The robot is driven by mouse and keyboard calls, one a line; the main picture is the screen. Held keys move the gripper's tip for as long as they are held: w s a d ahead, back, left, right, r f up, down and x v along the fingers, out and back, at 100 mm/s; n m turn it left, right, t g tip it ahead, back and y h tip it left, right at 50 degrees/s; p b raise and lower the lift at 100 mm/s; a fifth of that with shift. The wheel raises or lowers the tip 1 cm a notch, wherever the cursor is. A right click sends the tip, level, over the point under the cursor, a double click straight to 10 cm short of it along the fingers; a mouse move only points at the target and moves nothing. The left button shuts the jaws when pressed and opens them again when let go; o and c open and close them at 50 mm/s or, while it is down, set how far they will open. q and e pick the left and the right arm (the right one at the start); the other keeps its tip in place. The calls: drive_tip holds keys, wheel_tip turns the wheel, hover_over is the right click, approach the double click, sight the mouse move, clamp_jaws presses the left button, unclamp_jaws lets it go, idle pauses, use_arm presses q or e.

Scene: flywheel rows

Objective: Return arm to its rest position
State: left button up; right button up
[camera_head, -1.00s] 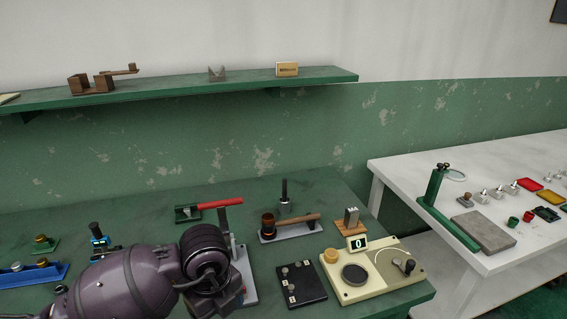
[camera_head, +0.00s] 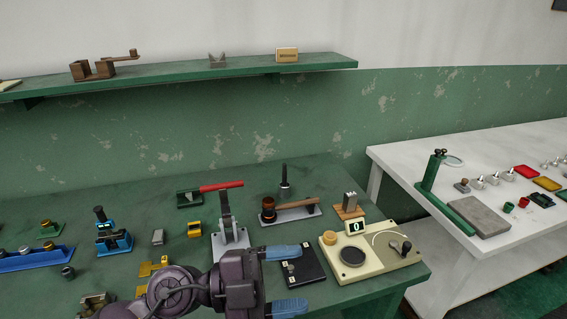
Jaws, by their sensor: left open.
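My left arm comes in from the bottom of the head view, and its gripper (camera_head: 287,280) points right with its two blue fingers spread apart. The fingers are empty as far as I can see. The gripper is over the front part of the green bench (camera_head: 345,186). Its upper finger overlaps the left edge of a black plate (camera_head: 308,268) with small pieces on it; I cannot tell whether they touch. My right gripper is not in view.
A cream device with a "0" display (camera_head: 385,268) stands right of the gripper. A grey upright press (camera_head: 230,236), a mallet on a stand (camera_head: 297,206) and a red-handled tool (camera_head: 220,187) stand behind. Blue fixtures (camera_head: 114,242) are left. A white table (camera_head: 400,154) is at right.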

use_arm(q)
drive_tip(key=w+a+r+n+t+y, duration=0.25)
drive_tip(key=a+n+t, duration=0.25)
drive_tip(key=n+t, duration=0.3)
drive_tip(key=w+a+r+n+t+y, duration=0.2)
drive_tip(key=w+a+n+t, duration=0.1)
drive_tip(key=a+n+t, duration=0.5)
drive_tip(key=w+a+f+n+t+y, duration=0.1)
drive_tip(key=a+f+n+y, duration=0.35)
drive_tip(key=y, duration=0.25)
drive_tip(key=a+f+n+t+y, duration=0.1)
drive_tip(key=a+f+n+y, duration=0.3)
drive_tip(key=y, duration=0.4)
drive_tip(key=s+a+f+n+g+y, duration=0.3)
drive_tip(key=s+a+f+n+g, duration=0.1)
drive_tip(key=s+a+f+g, duration=0.4)
drive_tip(key=s+d+f+m+g+h, duration=0.1)
drive_tip(key=s+f+g+h, duration=0.2)
drive_tip(key=s+f+g, duration=0.75)
drive_tip(key=w+f+t, duration=0.6)
drive_tip(key=f+t, duration=0.2)
drive_tip(key=t, duration=0.2)
drive_tip(key=shift+w+m+t, duration=0.35)
drive_tip(key=shift+w+m, duration=0.05)
drive_tip(key=shift+m, duration=0.05)
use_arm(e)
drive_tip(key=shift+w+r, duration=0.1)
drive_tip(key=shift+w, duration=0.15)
